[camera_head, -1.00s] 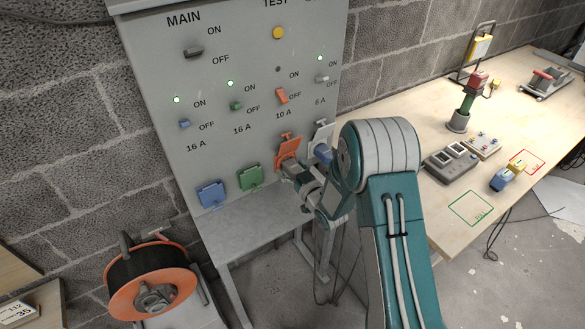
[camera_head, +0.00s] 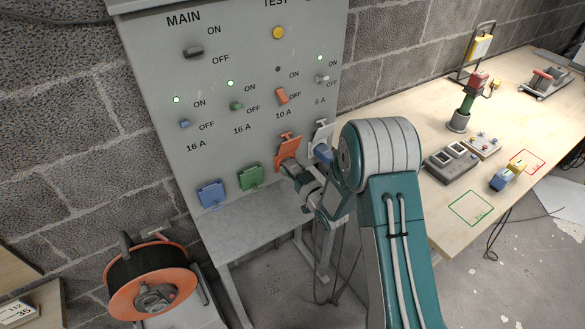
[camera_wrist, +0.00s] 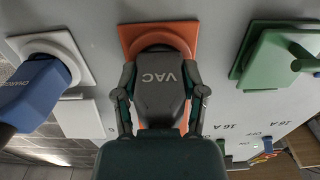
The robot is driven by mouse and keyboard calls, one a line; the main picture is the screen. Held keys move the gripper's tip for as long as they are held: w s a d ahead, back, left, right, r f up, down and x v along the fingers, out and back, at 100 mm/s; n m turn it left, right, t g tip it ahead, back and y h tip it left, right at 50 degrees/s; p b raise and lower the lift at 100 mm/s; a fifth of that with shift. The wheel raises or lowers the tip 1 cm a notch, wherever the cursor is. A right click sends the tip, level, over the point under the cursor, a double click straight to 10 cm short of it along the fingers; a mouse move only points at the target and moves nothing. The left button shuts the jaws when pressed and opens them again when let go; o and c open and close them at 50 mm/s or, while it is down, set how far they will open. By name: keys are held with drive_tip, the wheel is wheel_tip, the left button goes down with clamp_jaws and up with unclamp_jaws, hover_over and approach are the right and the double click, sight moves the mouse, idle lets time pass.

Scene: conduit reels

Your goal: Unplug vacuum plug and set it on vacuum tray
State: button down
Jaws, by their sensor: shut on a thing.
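The vacuum plug (camera_wrist: 158,90) is dark grey and marked VAC in the wrist view. My gripper (camera_wrist: 159,103) has one finger on each side of it and is shut on it. The plug's far end is at the orange socket (camera_wrist: 127,37); I cannot tell whether it is fully seated. In the head view the orange socket's lid (camera_head: 288,149) is raised, and my gripper (camera_head: 291,173) is just below it, with the plug mostly hidden. I cannot identify the vacuum tray; a green outline (camera_head: 470,208) and a red outline (camera_head: 527,161) mark the bench.
A blue plug (camera_wrist: 32,92) sits in the white socket (camera_wrist: 70,48) beside my gripper. Green (camera_head: 250,177) and blue (camera_head: 211,194) lidded sockets are left of it in the head view. The bench (camera_head: 425,215) holds a grey box (camera_head: 451,165) and a blue-yellow connector (camera_head: 506,177).

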drive_tip(key=shift+v, duration=2.9)
drive_tip(key=s+d+f+m+t+h, duration=0.1)
drive_tip(key=s+d+f+m+h, duration=0.1)
drive_tip(key=d+h, duration=0.3)
drive_tip(key=s+d+f+m+t+h, duration=0.2)
drive_tip(key=d+f+m+h, duration=0.1)
drive_tip(key=d, duration=0.7)
drive_tip(key=shift+f+m+h, duration=0.35)
drive_tip(key=shift+m+h, duration=0.55)
drive_tip(key=shift+h, duration=0.1)
drive_tip(key=shift+s+a, duration=0.1)
drive_tip(key=shift+s, duration=0.1)
